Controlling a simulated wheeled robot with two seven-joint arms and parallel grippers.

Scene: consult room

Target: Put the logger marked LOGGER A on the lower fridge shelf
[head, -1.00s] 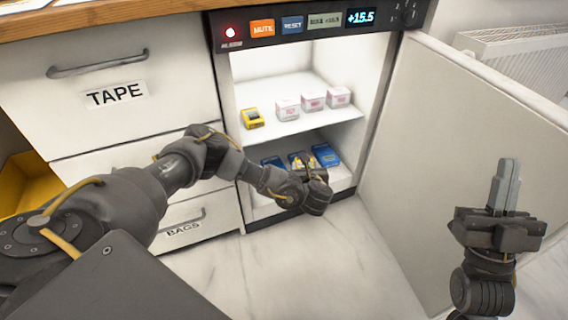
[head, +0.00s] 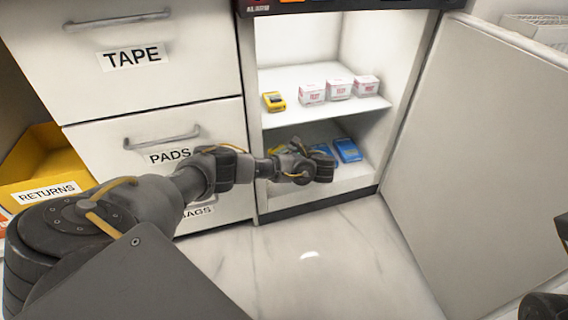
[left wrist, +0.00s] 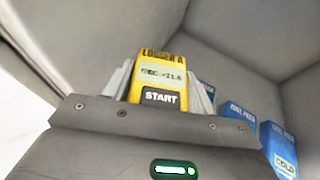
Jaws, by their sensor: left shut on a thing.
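The yellow logger marked LOGGER A shows in the left wrist view (left wrist: 163,62), with a small screen and a START key. My left gripper (left wrist: 160,85) is shut on it, one finger at each side. In the head view my left gripper (head: 318,160) reaches into the open fridge at the lower shelf (head: 352,174). The gripper largely hides the logger there, and I cannot tell whether the logger touches the shelf. Only a dark piece of my right arm's end shows at the right edge; its fingertips are out of frame.
Blue cold packs (head: 347,150) stand on the lower shelf, right of my left gripper; they also show in the left wrist view (left wrist: 282,148). The upper shelf holds another yellow device (head: 273,101) and three white boxes (head: 339,88). The fridge door (head: 475,165) stands open at right.

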